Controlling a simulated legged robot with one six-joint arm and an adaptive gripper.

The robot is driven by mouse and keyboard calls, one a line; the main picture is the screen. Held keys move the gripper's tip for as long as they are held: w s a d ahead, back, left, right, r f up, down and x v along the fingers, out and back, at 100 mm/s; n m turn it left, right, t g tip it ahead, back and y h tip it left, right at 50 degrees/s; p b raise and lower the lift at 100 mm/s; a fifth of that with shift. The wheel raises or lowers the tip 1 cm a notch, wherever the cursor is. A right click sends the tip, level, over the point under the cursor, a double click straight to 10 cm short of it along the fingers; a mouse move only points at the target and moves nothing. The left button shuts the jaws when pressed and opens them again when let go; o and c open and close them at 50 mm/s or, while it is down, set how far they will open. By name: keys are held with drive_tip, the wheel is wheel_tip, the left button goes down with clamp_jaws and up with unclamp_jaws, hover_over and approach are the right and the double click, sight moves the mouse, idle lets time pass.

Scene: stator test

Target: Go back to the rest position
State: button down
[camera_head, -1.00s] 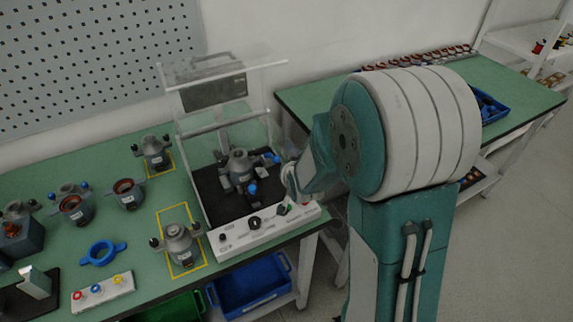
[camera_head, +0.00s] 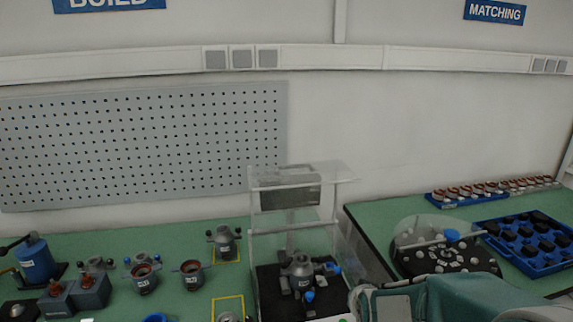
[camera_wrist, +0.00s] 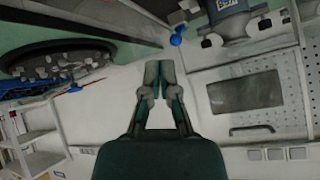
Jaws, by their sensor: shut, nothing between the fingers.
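My gripper (camera_wrist: 158,78) shows in the wrist view with its two fingers together and nothing between them. It is clear of any surface there. In the head view, part of my teal and white arm fills the lower right corner, in front of the green bench; the fingers cannot be made out. The test station (camera_head: 268,222), with a clear cover and a grey stator unit (camera_head: 300,268) on its black base, stands left of my arm. The wrist view shows the station's dark panel (camera_wrist: 246,92) and the unit (camera_wrist: 228,12), seemingly upside down.
A round black turntable (camera_head: 440,262) under a clear cover and a blue tray (camera_head: 530,245) sit on the right bench. Several motor parts stand on the left bench (camera_head: 185,240). A perforated board (camera_head: 140,150) hangs on the wall behind. The gap between benches is narrow.

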drive_tip(key=s+r+n+g, duration=0.2)
drive_tip(key=s+r, duration=0.3)
drive_tip(key=s, duration=0.6)
drive_tip(key=s+r+n+g, duration=0.1)
drive_tip(key=s+r, duration=0.5)
drive_tip(key=s, duration=0.6)
drive_tip(key=shift+s+a+r+n+g, duration=0.15)
drive_tip(key=shift+a+r+n+g, duration=0.15)
drive_tip(key=shift+a+n+g, duration=0.15)
